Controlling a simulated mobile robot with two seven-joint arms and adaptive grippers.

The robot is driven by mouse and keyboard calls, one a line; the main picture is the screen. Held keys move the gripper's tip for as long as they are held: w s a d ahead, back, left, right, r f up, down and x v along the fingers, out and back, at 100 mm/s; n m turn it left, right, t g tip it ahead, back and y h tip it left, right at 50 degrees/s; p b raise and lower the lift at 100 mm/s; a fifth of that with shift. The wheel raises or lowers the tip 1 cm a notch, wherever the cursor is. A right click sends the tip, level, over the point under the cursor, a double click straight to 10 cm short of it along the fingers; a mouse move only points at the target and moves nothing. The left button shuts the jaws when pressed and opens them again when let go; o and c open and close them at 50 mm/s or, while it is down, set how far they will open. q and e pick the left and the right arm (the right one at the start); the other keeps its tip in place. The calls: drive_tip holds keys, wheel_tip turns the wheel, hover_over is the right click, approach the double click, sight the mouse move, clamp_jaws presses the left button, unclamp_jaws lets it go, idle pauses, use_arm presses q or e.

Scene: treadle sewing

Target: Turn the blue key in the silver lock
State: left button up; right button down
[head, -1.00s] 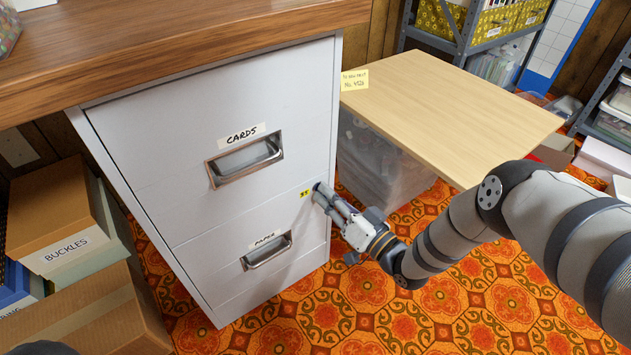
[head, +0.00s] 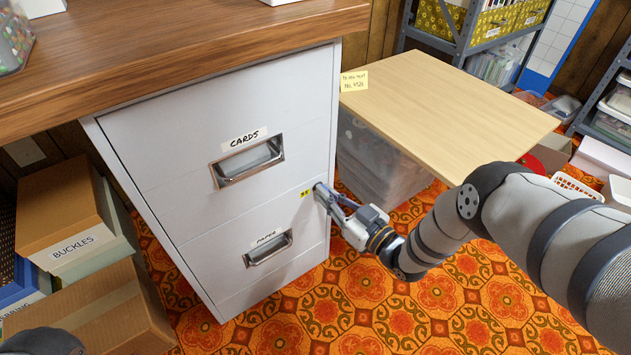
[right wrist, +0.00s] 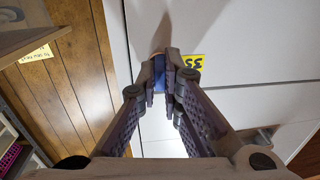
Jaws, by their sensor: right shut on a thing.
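My right gripper (head: 320,190) is at the right edge of the white filing cabinet (head: 190,130), between the CARDS and PAPER drawers. It is shut on the blue key, whose blue part (right wrist: 160,66) shows between the fingertips in the right wrist view. The silver lock is mostly hidden behind the fingertips and key, so I cannot tell how far the key is turned. A yellow tag marked 33 (right wrist: 191,67) is beside the fingertips. It also shows in the head view (head: 305,193). My left gripper is not in view.
A wooden worktop (head: 200,40) overhangs the cabinet. A pale table (head: 450,110) with a clear bin (head: 375,160) under it stands at the right. Cardboard boxes (head: 90,310) stand at the left. The patterned floor in front is clear.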

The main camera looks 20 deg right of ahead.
drive_tip(key=c, duration=1.7)
unclamp_jaws()
drive_tip(key=shift+c, duration=0.3)
drive_tip(key=p+v, duration=0.3)
drive_tip(key=v, duration=0.4)
drive_tip(key=shift+a, duration=0.3)
drive_tip(key=shift+s, duration=0.15)
